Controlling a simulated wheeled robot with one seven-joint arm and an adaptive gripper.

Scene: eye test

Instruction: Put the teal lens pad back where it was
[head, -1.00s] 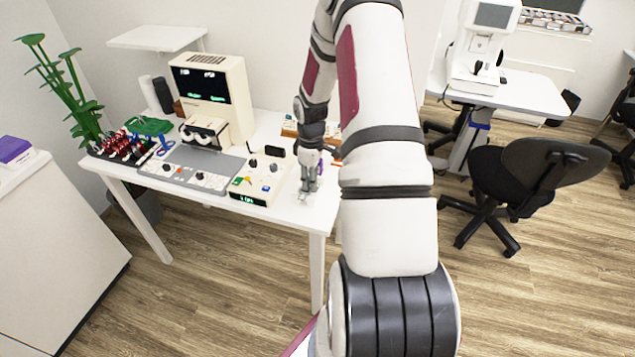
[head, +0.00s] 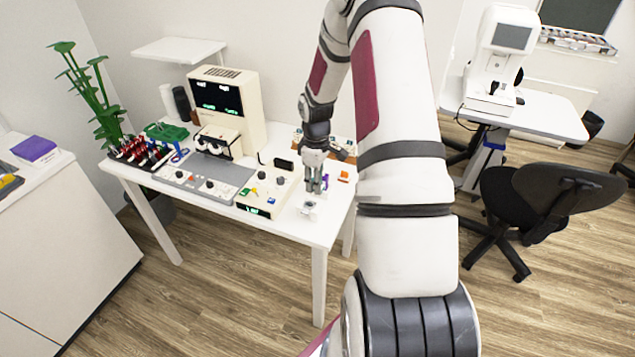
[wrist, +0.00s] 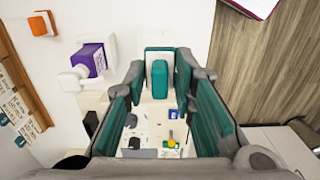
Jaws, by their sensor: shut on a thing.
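In the wrist view a small teal block, the teal lens pad (wrist: 160,80), lies between the fingertips of my gripper (wrist: 160,86). The fingers also look teal on their inner sides, so the exact contact is hard to see. A white piece with a dark teal edge (wrist: 158,53) shows just beyond the pad. In the head view my gripper (head: 316,187) is over the right part of the white table (head: 300,232), and the pad cannot be made out there. A small white item (head: 309,207) sits on the table just below and in front of the fingertips.
A purple item (head: 326,181) and an orange block (head: 343,176) are close to the right of my gripper. A cream control box (head: 262,195) with knobs stands to its left. The table's front right corner is near. A black chair (head: 540,190) stands farther right.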

